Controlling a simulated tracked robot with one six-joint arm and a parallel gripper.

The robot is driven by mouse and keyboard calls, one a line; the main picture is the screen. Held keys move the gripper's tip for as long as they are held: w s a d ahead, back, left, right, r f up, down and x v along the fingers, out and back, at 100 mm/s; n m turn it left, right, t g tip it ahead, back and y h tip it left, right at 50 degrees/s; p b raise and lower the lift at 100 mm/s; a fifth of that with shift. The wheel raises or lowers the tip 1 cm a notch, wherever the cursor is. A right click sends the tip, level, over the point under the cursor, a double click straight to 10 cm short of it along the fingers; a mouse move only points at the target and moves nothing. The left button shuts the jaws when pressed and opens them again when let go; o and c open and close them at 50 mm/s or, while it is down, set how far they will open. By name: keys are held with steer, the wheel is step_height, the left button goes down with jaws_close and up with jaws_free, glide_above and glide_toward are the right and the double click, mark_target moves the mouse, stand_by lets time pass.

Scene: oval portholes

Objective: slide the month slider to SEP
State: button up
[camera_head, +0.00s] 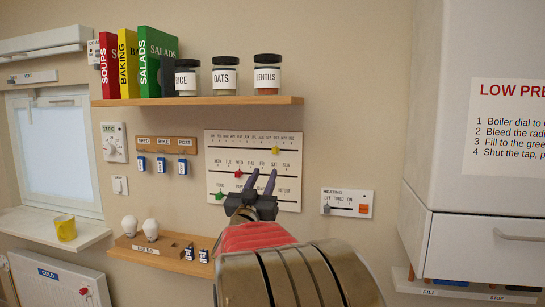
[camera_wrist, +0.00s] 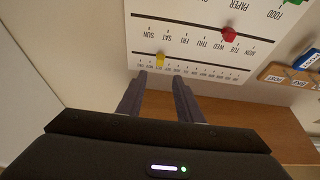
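The white calendar board (camera_head: 254,190) hangs on the wall below the shelf, with month, day and lower rows. The yellow month slider (camera_head: 276,150) sits on the top row, right of the middle, around SEP to OCT; the exact label is too small to tell. My gripper (camera_head: 263,172) is in front of the board, its two fingers apart and empty, appearing just below and left of the slider. In the wrist view the board is upside down; the yellow slider (camera_wrist: 160,58) shows just beyond the fingertips (camera_wrist: 157,74), not between them.
A red day slider (camera_head: 239,174) and a green slider (camera_head: 220,195) sit on the lower rows. A shelf (camera_head: 200,101) with books and jars is above. A heating panel (camera_head: 347,203) is to the right, key hooks (camera_head: 166,144) to the left.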

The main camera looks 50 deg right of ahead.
mark_target(274, 152)
steer(key=x, duration=1.2)
steer(key=shift+c, duration=0.2)
jaws_close()
stand_by(0.5)
